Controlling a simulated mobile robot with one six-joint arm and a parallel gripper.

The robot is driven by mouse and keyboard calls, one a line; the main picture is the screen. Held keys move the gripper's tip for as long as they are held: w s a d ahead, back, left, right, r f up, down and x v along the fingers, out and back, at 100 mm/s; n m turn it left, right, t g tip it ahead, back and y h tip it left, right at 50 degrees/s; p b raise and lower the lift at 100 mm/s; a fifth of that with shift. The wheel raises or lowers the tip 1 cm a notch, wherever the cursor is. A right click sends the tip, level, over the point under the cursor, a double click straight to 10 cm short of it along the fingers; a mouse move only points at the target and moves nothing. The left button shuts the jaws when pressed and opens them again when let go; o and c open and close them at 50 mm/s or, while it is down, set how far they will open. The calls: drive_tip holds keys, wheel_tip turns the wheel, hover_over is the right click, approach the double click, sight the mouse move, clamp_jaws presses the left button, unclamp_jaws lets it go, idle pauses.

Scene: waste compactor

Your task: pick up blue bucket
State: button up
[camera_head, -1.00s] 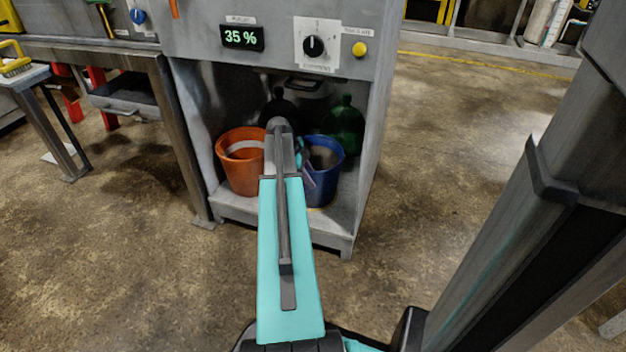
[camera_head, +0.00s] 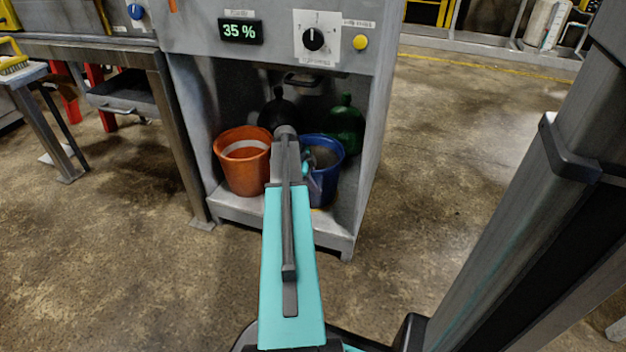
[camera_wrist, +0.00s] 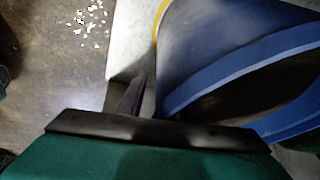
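The blue bucket (camera_head: 327,182) stands upright on the lower shelf of the grey compactor, at the right side of its opening. My arm hides part of its left side. My gripper (camera_head: 312,182) is at the bucket's near left side, small and partly hidden by the arm. In the wrist view the bucket (camera_wrist: 205,50) fills the upper right, with its rim toward the camera. One dark finger of my gripper (camera_wrist: 133,95) shows just left of the bucket wall. The second finger is not clearly visible, so I cannot tell the opening or any contact.
An orange bucket (camera_head: 241,174) stands left of my arm on the same shelf. A black bottle (camera_head: 277,109) and a green bottle (camera_head: 346,127) stand behind. The compactor's side walls and overhead panel (camera_head: 278,36) enclose the space. Floor is clear to the right.

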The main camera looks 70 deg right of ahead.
drive_tip(key=shift+c, duration=0.3)
clamp_jaws()
idle(0.5)
idle(0.6)
